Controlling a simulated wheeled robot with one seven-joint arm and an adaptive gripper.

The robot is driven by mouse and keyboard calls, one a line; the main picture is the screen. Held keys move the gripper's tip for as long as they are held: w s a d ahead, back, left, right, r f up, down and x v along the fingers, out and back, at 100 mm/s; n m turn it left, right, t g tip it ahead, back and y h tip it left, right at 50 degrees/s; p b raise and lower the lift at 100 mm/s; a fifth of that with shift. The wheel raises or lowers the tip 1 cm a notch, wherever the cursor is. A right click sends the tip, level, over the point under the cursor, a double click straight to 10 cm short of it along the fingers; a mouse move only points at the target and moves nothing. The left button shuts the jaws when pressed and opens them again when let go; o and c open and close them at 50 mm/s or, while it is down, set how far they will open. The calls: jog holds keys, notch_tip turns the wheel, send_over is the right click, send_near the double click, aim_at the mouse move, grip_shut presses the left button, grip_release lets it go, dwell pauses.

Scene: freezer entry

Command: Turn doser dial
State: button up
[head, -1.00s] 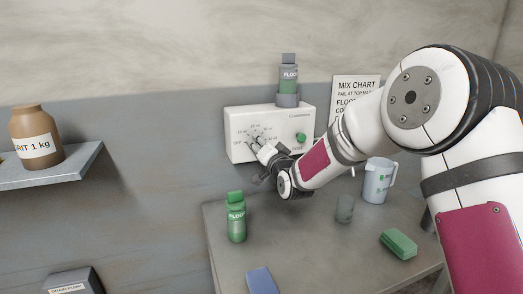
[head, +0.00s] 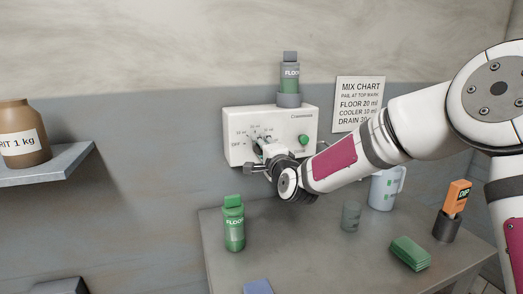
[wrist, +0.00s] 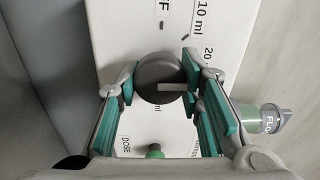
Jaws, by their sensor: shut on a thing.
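The doser is a white wall box (head: 232,122) with a dose scale around its dial. The dial is mostly hidden by my gripper (head: 262,152) in the head view. In the wrist view the round dark grey dial (wrist: 155,72) shows, with a pale pointer bar lying towards the right. My gripper (wrist: 163,90) has its green-padded fingers on either side of the dial and is shut on it. OFF, 10 ml and 20 labels show around it. A green button (head: 303,140), by the DOSE label in the wrist view, sits right of the dial.
A mix chart (head: 359,102) hangs right.

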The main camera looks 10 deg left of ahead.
jog(key=shift+m, duration=0.3)
jog(key=o, duration=1.2)
jog(key=shift+c, duration=0.2)
jog(key=shift+s+d, duration=0.1)
jog(key=v, duration=1.1)
jog(key=shift+s+d, duration=0.2)
jog(key=shift+s, duration=0.15)
